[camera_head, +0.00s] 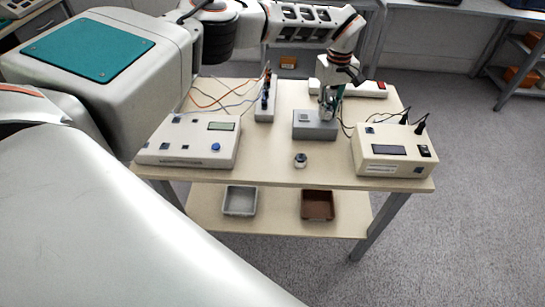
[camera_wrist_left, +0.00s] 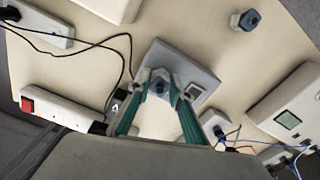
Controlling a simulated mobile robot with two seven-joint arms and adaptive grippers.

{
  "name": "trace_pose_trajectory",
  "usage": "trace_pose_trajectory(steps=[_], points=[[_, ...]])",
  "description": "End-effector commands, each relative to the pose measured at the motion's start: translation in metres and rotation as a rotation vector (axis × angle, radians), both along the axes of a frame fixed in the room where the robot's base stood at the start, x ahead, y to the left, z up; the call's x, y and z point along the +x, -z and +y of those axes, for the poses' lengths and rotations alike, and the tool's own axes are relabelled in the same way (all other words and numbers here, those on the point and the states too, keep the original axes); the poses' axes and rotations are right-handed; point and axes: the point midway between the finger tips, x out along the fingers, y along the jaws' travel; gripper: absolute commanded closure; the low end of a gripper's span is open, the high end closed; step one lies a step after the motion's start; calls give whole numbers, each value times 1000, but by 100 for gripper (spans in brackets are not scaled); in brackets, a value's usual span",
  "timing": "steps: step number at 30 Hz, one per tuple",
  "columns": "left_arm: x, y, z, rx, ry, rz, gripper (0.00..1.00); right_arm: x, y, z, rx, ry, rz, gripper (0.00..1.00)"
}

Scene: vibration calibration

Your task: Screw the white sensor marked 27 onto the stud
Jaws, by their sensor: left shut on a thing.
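My left gripper (camera_head: 327,110) points down at the right part of a grey block (camera_head: 313,132) on the table. In the left wrist view its two green fingers (camera_wrist_left: 160,88) are shut around a small pale sensor with a dark top (camera_wrist_left: 159,82). The sensor is over the grey block (camera_wrist_left: 182,62), beside a small square plate (camera_wrist_left: 194,91). The stud is hidden under it, and I cannot tell how far it is seated. No number is legible. My right gripper is out of view.
A cream meter box (camera_head: 396,153) with cables stands at right, a white box with a small screen (camera_head: 190,142) at left. A power strip (camera_head: 365,88) and a cable holder (camera_head: 265,105) are behind. Grey (camera_head: 240,201) and brown (camera_head: 317,206) trays sit on the lower shelf.

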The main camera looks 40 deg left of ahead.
Motion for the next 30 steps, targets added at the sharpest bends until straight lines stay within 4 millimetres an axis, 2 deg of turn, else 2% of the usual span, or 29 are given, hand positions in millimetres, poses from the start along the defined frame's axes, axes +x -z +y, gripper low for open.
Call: trace_pose_trajectory(steps=[1, 15, 30], points=[[-4, 8, 0, 1, 15, 12, 100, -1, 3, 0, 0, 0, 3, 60], [-4, 7, -1, 1, 135, 13, 100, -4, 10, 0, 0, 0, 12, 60], [-4, 7, 0, 1, 169, 13, 100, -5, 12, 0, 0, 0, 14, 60]])
